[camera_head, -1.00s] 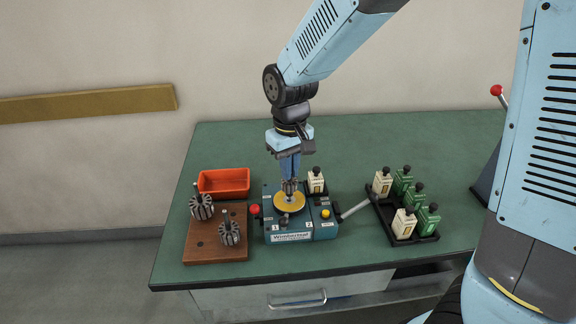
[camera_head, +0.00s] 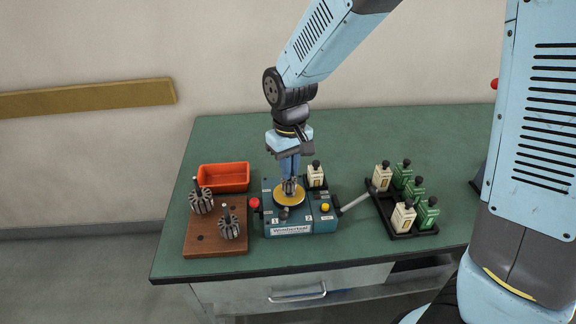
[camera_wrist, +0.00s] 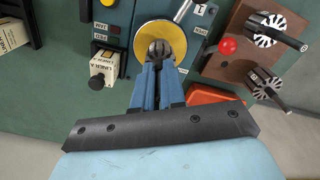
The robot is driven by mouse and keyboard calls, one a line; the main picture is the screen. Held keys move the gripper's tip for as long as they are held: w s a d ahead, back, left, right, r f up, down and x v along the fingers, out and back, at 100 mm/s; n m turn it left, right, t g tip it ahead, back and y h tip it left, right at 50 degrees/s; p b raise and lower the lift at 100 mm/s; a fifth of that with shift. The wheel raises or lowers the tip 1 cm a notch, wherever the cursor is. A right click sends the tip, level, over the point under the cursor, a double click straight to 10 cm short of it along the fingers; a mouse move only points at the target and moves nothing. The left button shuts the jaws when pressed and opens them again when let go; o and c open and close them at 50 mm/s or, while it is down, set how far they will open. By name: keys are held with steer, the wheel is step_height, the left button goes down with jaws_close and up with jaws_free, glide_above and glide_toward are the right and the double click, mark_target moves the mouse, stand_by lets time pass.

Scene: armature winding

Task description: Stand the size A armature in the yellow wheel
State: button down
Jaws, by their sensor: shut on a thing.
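My gripper (camera_head: 289,177) points straight down over the yellow wheel (camera_head: 290,203) on the blue-green winding machine (camera_head: 274,221). It is shut on a small grey slotted armature (camera_head: 289,188), held upright at the wheel's middle. The armature's lower end meets the wheel in the head view, but I cannot tell how firmly it is seated. In the wrist view the armature (camera_wrist: 160,48) shows between the blue fingertips (camera_wrist: 160,66), over the yellow wheel (camera_wrist: 160,28). No size mark is readable on it.
A brown board (camera_head: 217,244) at left holds two larger armatures (camera_head: 201,202) (camera_head: 230,227). An orange bin (camera_head: 223,178) stands behind it. The machine has a red knob (camera_head: 253,203) and a lever (camera_head: 356,202).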

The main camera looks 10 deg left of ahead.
steer(key=c, duration=1.1)
jaws_free()
steer(key=shift+r, duration=2.3)
